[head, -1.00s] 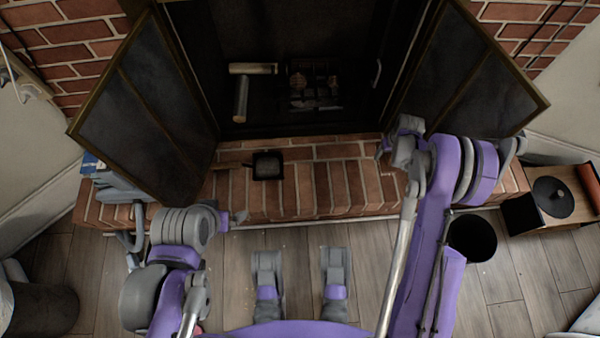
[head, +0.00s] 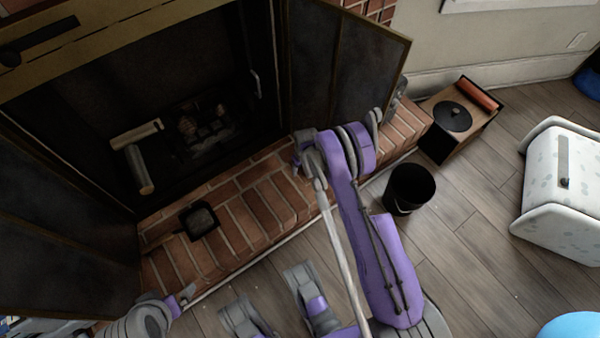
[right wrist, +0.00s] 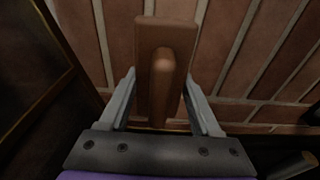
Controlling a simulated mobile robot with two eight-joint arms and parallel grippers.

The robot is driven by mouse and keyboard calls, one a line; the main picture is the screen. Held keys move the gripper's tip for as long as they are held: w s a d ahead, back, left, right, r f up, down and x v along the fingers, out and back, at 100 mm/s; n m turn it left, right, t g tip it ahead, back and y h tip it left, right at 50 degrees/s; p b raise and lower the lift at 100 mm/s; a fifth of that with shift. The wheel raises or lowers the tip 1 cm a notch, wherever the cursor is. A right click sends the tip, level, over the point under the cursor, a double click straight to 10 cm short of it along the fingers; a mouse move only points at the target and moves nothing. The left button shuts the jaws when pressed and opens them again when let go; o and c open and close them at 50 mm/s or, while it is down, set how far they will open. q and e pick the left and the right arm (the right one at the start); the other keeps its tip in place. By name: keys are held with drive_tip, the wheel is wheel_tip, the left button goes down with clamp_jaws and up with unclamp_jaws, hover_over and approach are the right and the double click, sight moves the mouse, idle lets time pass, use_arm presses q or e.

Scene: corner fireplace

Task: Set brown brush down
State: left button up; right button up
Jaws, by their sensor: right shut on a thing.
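The brown brush (right wrist: 165,65) fills the upper middle of the right wrist view, a wooden block with a rounded ridge along it. My right gripper (right wrist: 160,88) is shut on it, one finger on each side. Brick courses show behind the brush; I cannot tell whether it touches them. In the head view my right gripper (head: 300,155) is above the brick hearth (head: 262,200), close to the right fireplace door, and the brush is hidden there. My left gripper (head: 186,294) is at the hearth's front edge, lower left, too small to tell its opening.
A small black pan (head: 199,219) lies on the hearth. Open dark doors (head: 345,70) flank the firebox, which holds logs (head: 137,135). A white chest (head: 560,190) is farther right. Floor between is clear.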

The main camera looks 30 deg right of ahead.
sight(301, 172)
drive_tip(key=shift+f+b, duration=0.4)
drive_tip(key=shift+f, duration=1.3)
drive_tip(key=shift+f, duration=0.1)
drive_tip(key=o, duration=1.2)
